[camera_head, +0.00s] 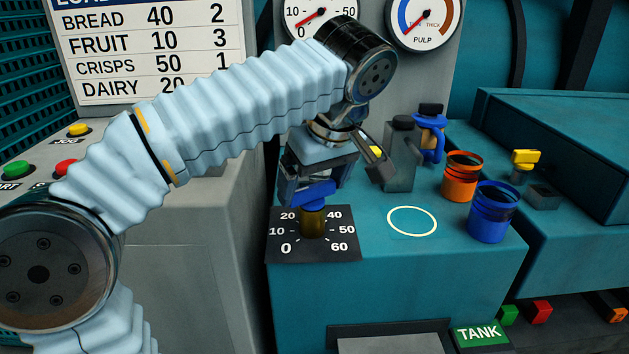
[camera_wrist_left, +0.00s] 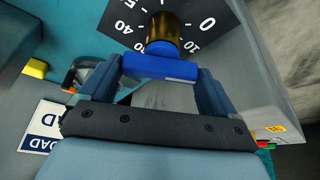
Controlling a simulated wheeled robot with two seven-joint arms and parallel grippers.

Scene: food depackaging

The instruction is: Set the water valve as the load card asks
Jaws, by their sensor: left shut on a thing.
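The water valve is a blue bar handle (camera_head: 314,192) on a brass stem (camera_head: 312,222), rising from a dark dial plate (camera_head: 283,248) marked 0 to 60. My left gripper (camera_head: 312,194) is shut on the handle from above. In the left wrist view the handle (camera_wrist_left: 160,68) lies across between the two fingers of the gripper (camera_wrist_left: 160,78). I cannot tell which number the handle points at. A large board (camera_head: 150,45) lists BREAD 40 2, FRUIT 10 3, CRISPS 50 1 and DAIRY 20; its header is cut off. A partly visible white-and-blue card (camera_wrist_left: 42,128) shows letters "OAD".
An orange cup (camera_head: 461,184) and a blue cup (camera_head: 490,220) stand right of a white ring (camera_head: 412,207) on the teal top. A grey block (camera_head: 402,160) stands behind the ring. Two gauges, one labelled PULP (camera_head: 423,20), hang above. Buttons (camera_head: 68,166) sit at left.

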